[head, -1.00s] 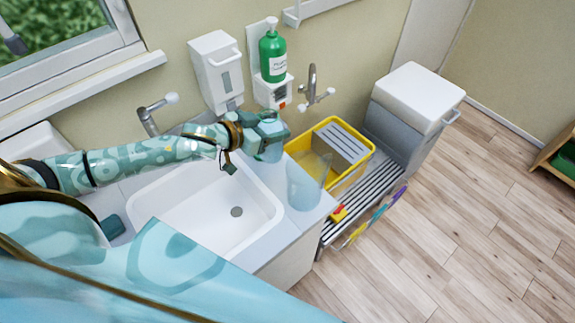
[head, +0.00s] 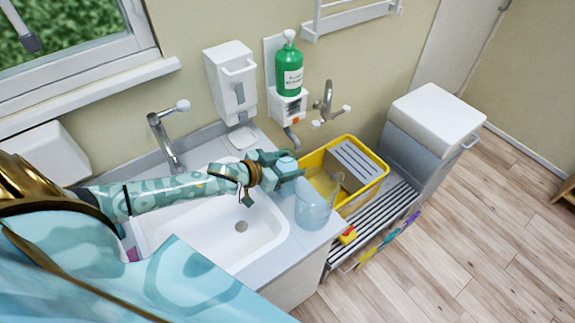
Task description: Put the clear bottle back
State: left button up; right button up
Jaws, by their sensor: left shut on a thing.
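My left gripper (head: 289,172) reaches over the right rim of the white sink and is shut on a small pale, see-through thing, which I take for the clear bottle (head: 287,162). The fingers hide most of it, so I cannot tell its full shape or whether it touches the counter. A larger clear bluish jug (head: 315,205) stands on the counter just right of and below the gripper in the picture. My right gripper is not in view.
The sink (head: 215,235) has a tap (head: 163,140) behind it. A green pump bottle (head: 288,70) sits in a wall holder. A yellow tub (head: 372,190) stands on a slatted rack (head: 385,215), with a white-lidded bin (head: 437,112) beyond.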

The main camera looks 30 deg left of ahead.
pick_arm(q)
jog(key=o, duration=1.4)
jog(key=shift+c, duration=0.2)
jog(key=shift+r, duration=0.1)
jog(key=shift+s+a+r, duration=0.1)
jog(key=shift+s+r, duration=0.05)
jog(key=shift+s, duration=0.1)
jog(key=p+v, duration=0.2)
jog(key=v, duration=0.9)
jog(key=shift+s+a, duration=0.15)
jog(key=shift+s, duration=0.05)
